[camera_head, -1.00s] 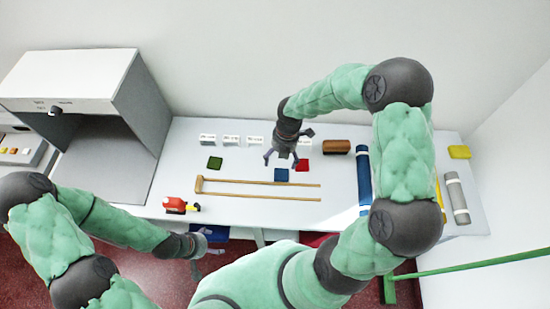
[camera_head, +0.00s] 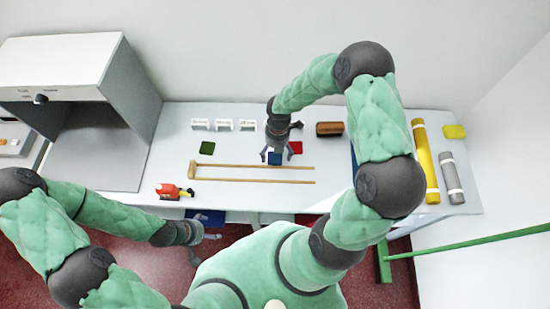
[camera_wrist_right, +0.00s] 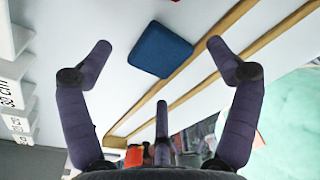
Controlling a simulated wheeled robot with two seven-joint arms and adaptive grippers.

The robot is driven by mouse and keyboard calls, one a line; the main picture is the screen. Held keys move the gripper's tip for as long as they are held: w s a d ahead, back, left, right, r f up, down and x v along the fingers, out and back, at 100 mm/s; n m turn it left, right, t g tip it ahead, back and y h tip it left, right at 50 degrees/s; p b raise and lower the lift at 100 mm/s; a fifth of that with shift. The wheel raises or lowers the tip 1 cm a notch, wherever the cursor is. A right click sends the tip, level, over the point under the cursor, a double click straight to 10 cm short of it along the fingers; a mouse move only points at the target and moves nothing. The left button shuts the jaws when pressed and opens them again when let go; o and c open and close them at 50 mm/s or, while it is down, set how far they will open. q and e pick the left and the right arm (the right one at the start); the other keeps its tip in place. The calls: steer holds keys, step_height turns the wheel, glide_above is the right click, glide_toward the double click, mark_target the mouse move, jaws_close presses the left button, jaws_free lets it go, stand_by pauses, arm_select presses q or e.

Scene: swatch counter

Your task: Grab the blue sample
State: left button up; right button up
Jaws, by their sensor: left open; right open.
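The blue sample (camera_head: 275,158) is a small flat square lying on the white counter (camera_head: 236,188), just beyond the wooden two-railed frame (camera_head: 250,166). My right gripper (camera_head: 277,154) is open above it and partly covers it in the head view. In the right wrist view the blue sample (camera_wrist_right: 160,50) lies ahead, between the lines of the open fingers, with nothing touching it. My left gripper (camera_head: 207,243) is open and empty in front of the counter's near edge, low and to the left.
A red sample (camera_head: 295,147) lies close right of the blue one, a green sample (camera_head: 207,148) further left. White label stands (camera_head: 223,125) are behind. A grey booth (camera_head: 75,100) is at left.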

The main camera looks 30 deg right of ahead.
step_height(320, 180, down, 2)
steer(key=shift+f, duration=0.1)
steer(key=shift+s+a, duration=0.1)
steer(key=c, duration=0.9)
steer(key=shift+r, duration=0.2)
